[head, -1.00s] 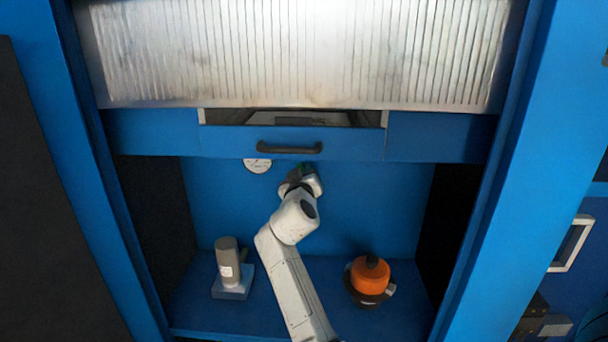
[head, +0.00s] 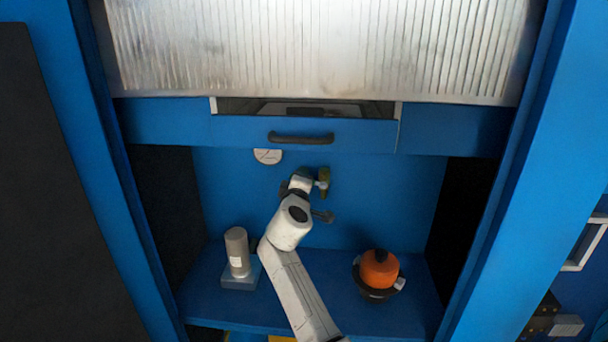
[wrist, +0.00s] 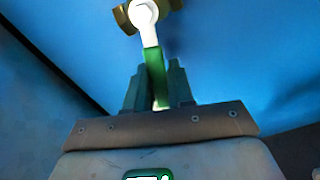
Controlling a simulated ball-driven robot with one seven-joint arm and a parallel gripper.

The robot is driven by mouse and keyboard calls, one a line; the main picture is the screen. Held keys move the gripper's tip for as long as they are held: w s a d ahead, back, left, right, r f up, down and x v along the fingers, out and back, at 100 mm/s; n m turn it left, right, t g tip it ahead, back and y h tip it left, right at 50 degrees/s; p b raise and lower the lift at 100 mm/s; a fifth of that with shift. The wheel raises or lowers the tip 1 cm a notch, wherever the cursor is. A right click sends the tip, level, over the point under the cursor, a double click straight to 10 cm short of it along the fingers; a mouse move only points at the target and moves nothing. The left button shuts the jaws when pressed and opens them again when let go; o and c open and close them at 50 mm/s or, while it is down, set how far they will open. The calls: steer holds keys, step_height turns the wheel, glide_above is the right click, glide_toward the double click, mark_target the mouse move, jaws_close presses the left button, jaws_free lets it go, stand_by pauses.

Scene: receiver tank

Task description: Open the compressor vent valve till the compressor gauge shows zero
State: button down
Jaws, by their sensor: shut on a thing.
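The compressor vent valve shows in the wrist view as a brass body (wrist: 122,18) with a pale round hub and a green lever handle (wrist: 154,65). My gripper (wrist: 157,80) has its dark fingers on both sides of the green handle, shut on it. In the head view the valve (head: 324,178) is on the blue back panel, just right of my gripper (head: 302,182); the fingertips are hidden there. The white gauge (head: 268,156) is up and left of the valve. Its upper part is hidden by the drawer front, and its reading is too small to tell.
A blue drawer (head: 235,132) with a black handle (head: 301,138) juts out above the valve, slightly open. A grey cylinder (head: 237,250) on a base stands on the shelf at left, an orange-topped pot (head: 379,268) at right. The shelf between them is partly behind my arm.

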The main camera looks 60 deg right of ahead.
steer(key=shift+w+a+f+n, duration=0.1)
steer(key=shift+f+n, duration=0.4)
steer(key=shift+n, duration=0.35)
steer(key=shift+w+f+n, duration=0.1)
steer(key=shift+f+n, duration=0.4)
steer(key=shift+n, duration=0.35)
steer(key=shift+f, duration=0.1)
steer(key=c, duration=1.1)
jaws_free()
steer(key=shift+o, duration=0.2)
steer(key=v, duration=1)
steer(key=shift+s+a+p, duration=0.2)
steer(key=shift+a+p, duration=0.1)
steer(key=shift+a, duration=0.05)
